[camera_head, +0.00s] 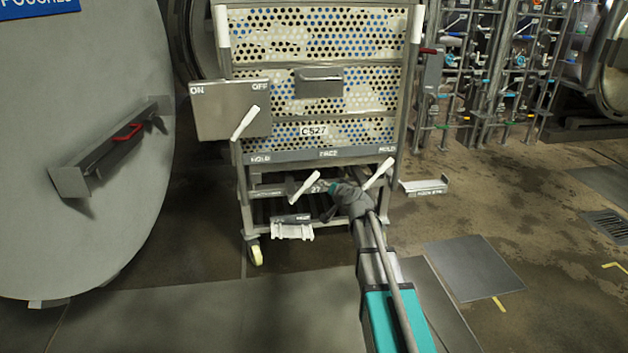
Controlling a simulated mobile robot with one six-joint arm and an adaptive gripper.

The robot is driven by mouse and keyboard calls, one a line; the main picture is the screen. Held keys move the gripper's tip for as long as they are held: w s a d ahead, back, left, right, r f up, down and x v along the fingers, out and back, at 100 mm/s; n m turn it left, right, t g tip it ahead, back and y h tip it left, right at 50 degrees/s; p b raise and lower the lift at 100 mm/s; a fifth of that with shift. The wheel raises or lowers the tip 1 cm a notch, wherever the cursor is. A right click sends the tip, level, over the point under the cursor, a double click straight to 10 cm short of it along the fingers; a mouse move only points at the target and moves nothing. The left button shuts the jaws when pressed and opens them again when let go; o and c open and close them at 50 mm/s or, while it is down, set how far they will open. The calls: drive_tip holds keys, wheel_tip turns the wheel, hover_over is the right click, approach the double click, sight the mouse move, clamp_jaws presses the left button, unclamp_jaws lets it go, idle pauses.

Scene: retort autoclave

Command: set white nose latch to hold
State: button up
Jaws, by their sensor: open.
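The perforated cart (234,90) carries a grey label strip (290,156) along its lower front, with HOLD at its left and FREE near its middle; the right-hand word is too small to read surely. Below the strip is a white lever (304,187), tilted up to the right. A second white lever (378,172) tilts up to the right beneath the strip's right end. I cannot tell which one is the nose latch. My gripper (336,197) is open, between the two levers in the picture, close to the second one. Its fingertips are small and dark; contact is unclear.
A grey ON/OFF box (212,108) with a white lever (245,122) juts out at the cart's left. A white bracket (292,230) sits low on the cart, and a white labelled plate (424,186) at right. A large round door (80,220) fills the left.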

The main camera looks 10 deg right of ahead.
sight(315, 179)
drive_tip(key=b+x, duration=0.3)
drive_tip(key=x, duration=1)
drive_tip(key=shift+w+a+f+b, duration=0.1)
drive_tip(key=shift+w+b, duration=0.1)
drive_tip(key=shift+b, duration=0.2)
drive_tip(key=shift+c, duration=0.2)
clamp_jaws()
drive_tip(key=shift+d, duration=0.25)
